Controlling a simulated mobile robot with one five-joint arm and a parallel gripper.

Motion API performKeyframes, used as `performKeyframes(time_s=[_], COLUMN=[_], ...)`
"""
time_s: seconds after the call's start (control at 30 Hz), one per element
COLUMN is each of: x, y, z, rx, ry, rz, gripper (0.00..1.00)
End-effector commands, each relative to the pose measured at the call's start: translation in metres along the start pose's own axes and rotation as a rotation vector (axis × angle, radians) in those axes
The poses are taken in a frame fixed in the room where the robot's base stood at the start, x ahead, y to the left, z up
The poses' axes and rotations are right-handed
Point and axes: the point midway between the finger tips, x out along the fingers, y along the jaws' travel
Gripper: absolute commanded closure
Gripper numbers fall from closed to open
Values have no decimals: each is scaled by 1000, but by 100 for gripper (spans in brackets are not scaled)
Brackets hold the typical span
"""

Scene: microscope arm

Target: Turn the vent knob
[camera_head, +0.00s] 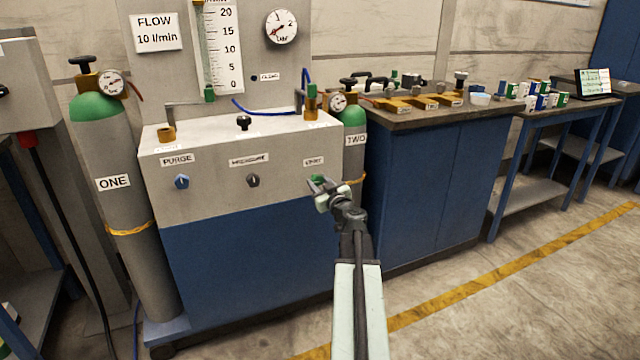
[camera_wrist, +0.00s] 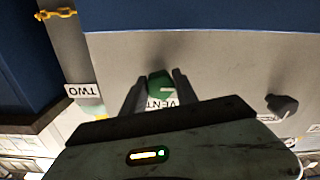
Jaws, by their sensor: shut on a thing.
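The vent knob (camera_head: 317,181) is a green knob at the right end of the grey control panel (camera_head: 215,185). In the wrist view the green knob (camera_wrist: 158,84) sits between the two fingers, beside an upside-down VENT label (camera_wrist: 162,103). My gripper (camera_head: 322,187) reaches the panel from the front right and is shut on the green knob. The fingers (camera_wrist: 158,78) hide the knob's sides, and its exact turn angle cannot be told.
A blue PURGE knob (camera_head: 182,181) and a dark middle knob (camera_head: 253,181) are on the same panel. Green-topped cylinders ONE (camera_head: 100,160) and TWO (camera_head: 354,125) flank it. A blue workbench (camera_head: 430,180) stands to the right. The floor (camera_head: 500,300) at front right is clear.

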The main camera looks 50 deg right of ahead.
Motion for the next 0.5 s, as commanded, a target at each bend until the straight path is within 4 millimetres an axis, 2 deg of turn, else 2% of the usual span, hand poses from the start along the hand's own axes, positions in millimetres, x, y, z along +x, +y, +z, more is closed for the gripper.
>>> performKeyframes(time_s=[0.5], x=[0], y=[0], z=[0], rx=[410], ry=[0], rz=[4], gripper=[100])
